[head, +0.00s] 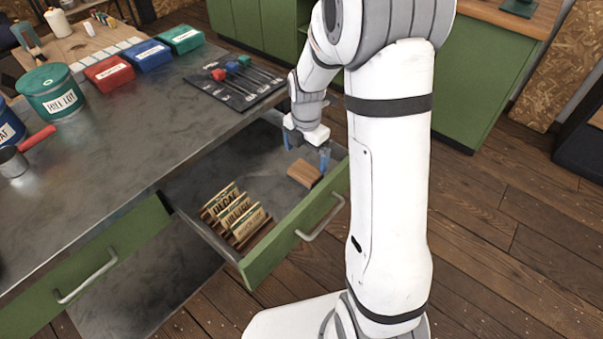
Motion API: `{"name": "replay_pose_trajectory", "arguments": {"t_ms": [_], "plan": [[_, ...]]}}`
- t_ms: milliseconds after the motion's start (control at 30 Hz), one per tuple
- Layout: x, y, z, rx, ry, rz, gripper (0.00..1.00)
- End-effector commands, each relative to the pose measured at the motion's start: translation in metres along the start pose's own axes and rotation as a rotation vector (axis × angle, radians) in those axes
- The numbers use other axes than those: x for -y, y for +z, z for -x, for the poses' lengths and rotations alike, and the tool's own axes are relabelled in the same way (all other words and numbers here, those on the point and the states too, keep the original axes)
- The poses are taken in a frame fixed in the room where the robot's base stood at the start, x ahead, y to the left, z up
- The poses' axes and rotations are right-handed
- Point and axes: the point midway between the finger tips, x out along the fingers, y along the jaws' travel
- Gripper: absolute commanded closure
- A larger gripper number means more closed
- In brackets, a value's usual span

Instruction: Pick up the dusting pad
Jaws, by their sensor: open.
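A small brown block (304,173), which looks like the dusting pad, lies in the open green drawer (290,238) near its right end. My gripper (306,152) hangs over the right part of the drawer, pointing down. Its two blue fingertips are apart with nothing visible between them. In the picture it is just above the block and appears apart from it. The exact height between them is hard to tell.
Labelled cards in a wooden holder (238,215) stand in the drawer's left part. On the metal counter (150,125) are a dark board with coloured-knobbed tools (235,80), red, blue and green boxes (150,54), and a green tin (52,94). The drawer floor between holder and block is clear.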

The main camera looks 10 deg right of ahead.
Motion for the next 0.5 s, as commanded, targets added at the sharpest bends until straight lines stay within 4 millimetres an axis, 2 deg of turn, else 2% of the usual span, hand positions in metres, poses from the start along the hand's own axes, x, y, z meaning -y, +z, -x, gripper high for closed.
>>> {"name": "replay_pose_trajectory", "arguments": {"t_ms": [367, 500], "plan": [[-0.003, 0.003, -0.042, -0.004, -0.005, 0.051, 0.0], [-0.003, 0.004, -0.063, -0.005, -0.007, 0.05, 0.0]]}}
